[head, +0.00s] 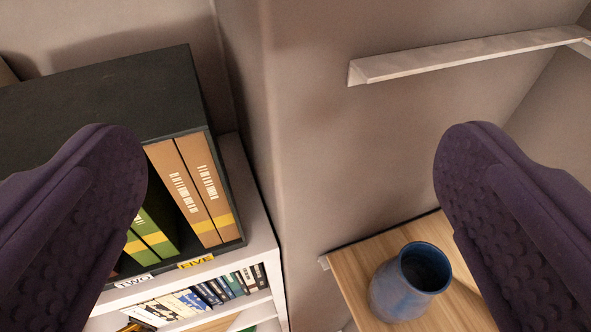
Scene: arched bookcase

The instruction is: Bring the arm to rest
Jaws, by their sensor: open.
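My gripper (291,190) is open, with its two dark purple, textured fingers wide apart at the left and right of the head view. Nothing is between the fingertips. The left finger overlaps the front of a dark box-shaped shelf unit in the picture. The right finger overlaps the wall and part of a wooden shelf. I cannot tell whether either finger touches anything. The rest of my arm is not in view.
A black case (100,90) holding tan and green binders stands on a white bookcase (240,170) at left. Smaller books (215,290) fill the shelf below. A blue vase (410,283) stands on a wooden shelf (350,270) at lower right. An empty white shelf (460,57) is above.

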